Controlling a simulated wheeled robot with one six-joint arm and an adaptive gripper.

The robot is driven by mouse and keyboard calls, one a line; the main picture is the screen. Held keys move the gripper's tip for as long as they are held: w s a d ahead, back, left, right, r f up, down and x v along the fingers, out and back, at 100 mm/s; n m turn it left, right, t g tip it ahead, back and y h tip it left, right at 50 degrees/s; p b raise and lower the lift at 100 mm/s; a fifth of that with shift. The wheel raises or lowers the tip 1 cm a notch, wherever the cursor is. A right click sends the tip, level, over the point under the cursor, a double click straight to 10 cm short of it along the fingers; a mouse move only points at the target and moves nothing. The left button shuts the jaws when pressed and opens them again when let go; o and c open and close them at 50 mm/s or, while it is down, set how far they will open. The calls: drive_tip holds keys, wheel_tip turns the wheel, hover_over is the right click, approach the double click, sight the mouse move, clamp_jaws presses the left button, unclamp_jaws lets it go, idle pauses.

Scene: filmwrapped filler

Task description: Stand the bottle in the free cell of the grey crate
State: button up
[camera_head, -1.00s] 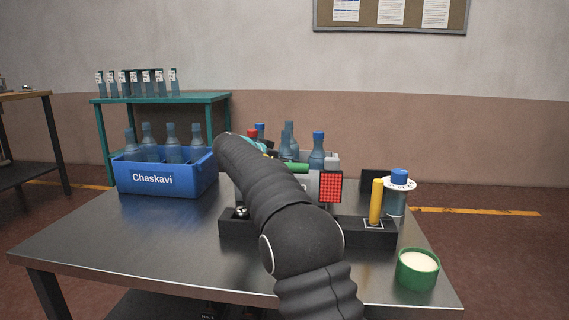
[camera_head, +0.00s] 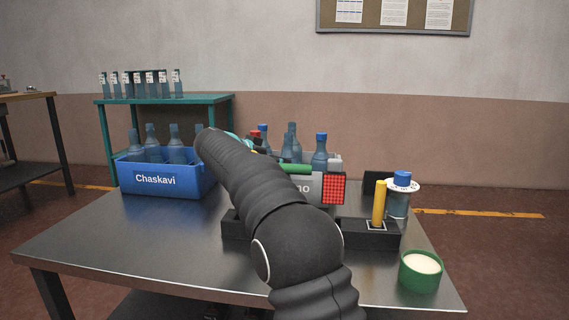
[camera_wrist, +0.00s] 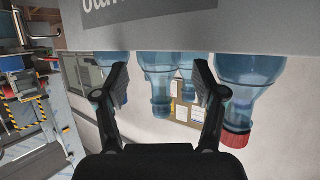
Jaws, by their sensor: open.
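The grey crate (camera_head: 309,188) stands on the table, partly behind my arm, with several blue bottles (camera_head: 320,154) in it, some capped blue or red. Its grey wall (camera_wrist: 210,30) crosses the top of the wrist view, which looks upside down. My gripper (camera_wrist: 160,82) is open there. A bottle (camera_wrist: 160,75) shows between its fingers, apparently beyond them; I cannot tell whether they touch it. A red-capped bottle (camera_wrist: 242,95) is right of the right finger. The free cell is hidden, and I cannot tell which bottle is the task's.
A blue crate of bottles (camera_head: 190,183) is at the table's left. A black block (camera_head: 368,236) with a yellow post (camera_head: 379,204) stands front right. Beside it are a blue-capped bottle with a white collar (camera_head: 398,205) and a green tub (camera_head: 419,275). The front left tabletop is clear.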

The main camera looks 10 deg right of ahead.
drive_tip(key=v, duration=0.6)
drive_tip(key=shift+r, duration=0.15)
